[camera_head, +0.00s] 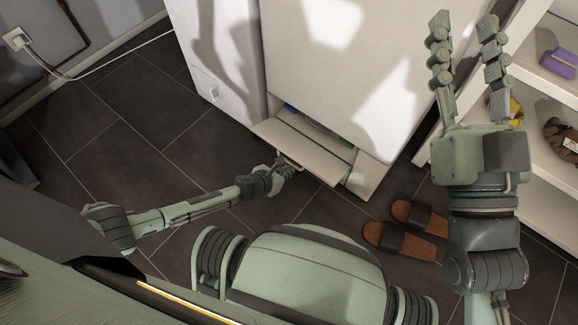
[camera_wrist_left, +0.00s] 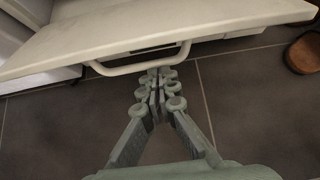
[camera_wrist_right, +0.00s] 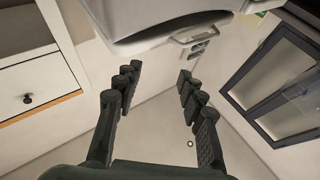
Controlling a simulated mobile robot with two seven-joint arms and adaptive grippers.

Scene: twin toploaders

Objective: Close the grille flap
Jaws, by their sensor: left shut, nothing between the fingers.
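The grille flap (camera_head: 300,152) is a pale panel at the foot of the white machine. It hangs open, tilted outward, with an opening behind it. In the left wrist view the flap (camera_wrist_left: 150,35) spans the top, with a loop handle (camera_wrist_left: 140,66) along its edge. My left gripper (camera_head: 287,165) is at the flap's front edge by the handle. In the left wrist view my left gripper (camera_wrist_left: 158,78) is shut with its fingertips at the handle; whether they touch it I cannot tell. My right gripper (camera_head: 467,20) is raised at the right, open and empty, away from the flap.
The white machine (camera_head: 340,60) stands behind the flap, with another white cabinet (camera_head: 215,50) to its left. Brown sandals (camera_head: 405,240) lie on the dark tiles to the right. White shelves (camera_head: 545,85) stand at the far right. The tiled floor (camera_head: 120,150) at left is clear apart from my arm.

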